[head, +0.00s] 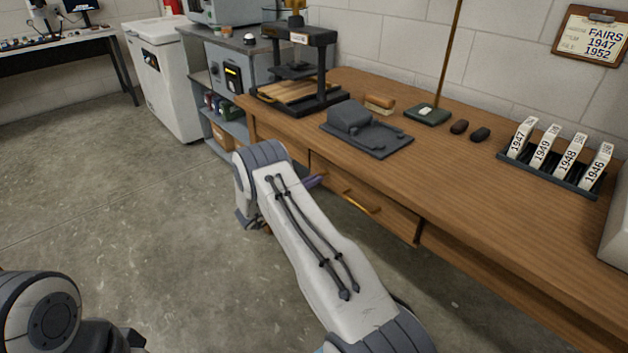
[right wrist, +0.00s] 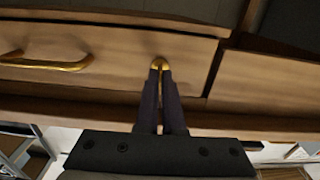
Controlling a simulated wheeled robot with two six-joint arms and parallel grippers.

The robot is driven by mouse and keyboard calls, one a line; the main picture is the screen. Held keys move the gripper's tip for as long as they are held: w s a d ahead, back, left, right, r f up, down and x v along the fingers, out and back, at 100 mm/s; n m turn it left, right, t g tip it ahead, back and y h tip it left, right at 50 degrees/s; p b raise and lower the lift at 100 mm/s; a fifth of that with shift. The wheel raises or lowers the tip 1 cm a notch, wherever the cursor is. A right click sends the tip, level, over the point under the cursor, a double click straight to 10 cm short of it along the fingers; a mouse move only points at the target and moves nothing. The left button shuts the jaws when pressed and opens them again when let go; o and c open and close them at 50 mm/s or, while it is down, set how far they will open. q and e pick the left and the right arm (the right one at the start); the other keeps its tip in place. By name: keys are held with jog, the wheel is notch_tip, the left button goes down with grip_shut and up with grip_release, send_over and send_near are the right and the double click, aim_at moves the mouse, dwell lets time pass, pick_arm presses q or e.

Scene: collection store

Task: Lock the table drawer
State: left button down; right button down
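The table drawer (head: 395,217) is in the front of the wooden table, with a brass bar handle (head: 360,202). It looks about flush with the table front. In the right wrist view the drawer front (right wrist: 115,75) shows with its handle (right wrist: 42,63) at the left. A small brass piece, apparently the key (right wrist: 159,62), sticks out of the drawer front. My right gripper (right wrist: 160,72) has its dark fingers close together, with their tips on the key. In the head view my forearm hides most of this gripper (head: 316,180). My left gripper is out of view.
A white chest (head: 165,75) stands at the back left. The floor at left is clear.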

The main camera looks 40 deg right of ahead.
jog(key=c, duration=1)
grip_release()
jog(key=shift+c, duration=0.2)
jog(key=shift+a, duration=0.15)
jog(key=a+p, duration=0.1)
jog(key=a, duration=0.9)
jog(key=shift+s, duration=0.45)
